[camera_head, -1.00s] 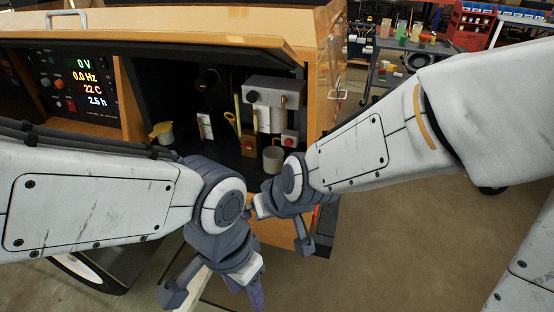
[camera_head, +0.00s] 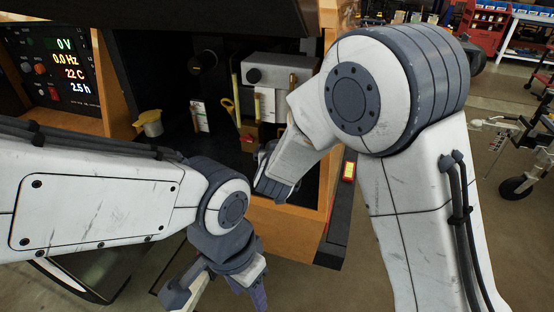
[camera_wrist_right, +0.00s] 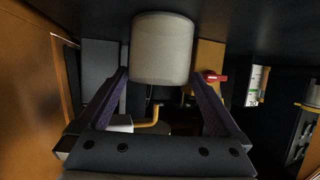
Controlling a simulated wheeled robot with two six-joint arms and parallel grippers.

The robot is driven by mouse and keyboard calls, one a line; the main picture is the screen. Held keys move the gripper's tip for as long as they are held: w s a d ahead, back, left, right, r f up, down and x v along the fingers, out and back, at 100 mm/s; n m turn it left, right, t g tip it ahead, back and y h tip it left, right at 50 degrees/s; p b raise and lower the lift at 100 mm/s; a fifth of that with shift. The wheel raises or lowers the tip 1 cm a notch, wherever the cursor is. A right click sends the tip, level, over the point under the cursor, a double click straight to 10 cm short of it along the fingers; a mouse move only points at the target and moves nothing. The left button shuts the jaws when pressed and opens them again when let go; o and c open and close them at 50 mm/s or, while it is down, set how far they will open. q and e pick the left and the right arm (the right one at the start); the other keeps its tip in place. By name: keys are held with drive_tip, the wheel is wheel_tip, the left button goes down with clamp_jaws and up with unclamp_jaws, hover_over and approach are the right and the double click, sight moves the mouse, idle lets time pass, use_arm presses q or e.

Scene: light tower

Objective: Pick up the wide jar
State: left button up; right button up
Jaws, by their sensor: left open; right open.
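A wide, pale grey jar (camera_wrist_right: 162,48) shows in the right wrist view, where the scene looks upside down. It stands on the dark cabinet floor. My right gripper (camera_wrist_right: 160,80) is open, with a purple-lined finger at each side of the jar's near end. I cannot tell whether the fingers touch it. In the head view my right forearm and wrist hide the jar and the right fingertips. My left gripper (camera_head: 216,290) is open and empty, low in front of the cabinet and away from the jar.
The cabinet has a wooden side wall (camera_head: 325,190) right of my right wrist. Inside stand a grey instrument (camera_head: 280,72), a yellow-topped cup (camera_head: 150,122) and a white tag (camera_head: 200,115). In the right wrist view a red knob (camera_wrist_right: 213,77) is close beside the jar.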

drive_tip(key=x, duration=0.3)
drive_tip(key=shift+w+d+f+b, duration=0.2)
drive_tip(key=shift+w+f+b, duration=0.1)
drive_tip(key=shift+f, duration=0.15)
drive_tip(key=shift+w+f, duration=0.15)
drive_tip(key=shift+w, duration=0.35)
drive_tip(key=c, duration=1.2)
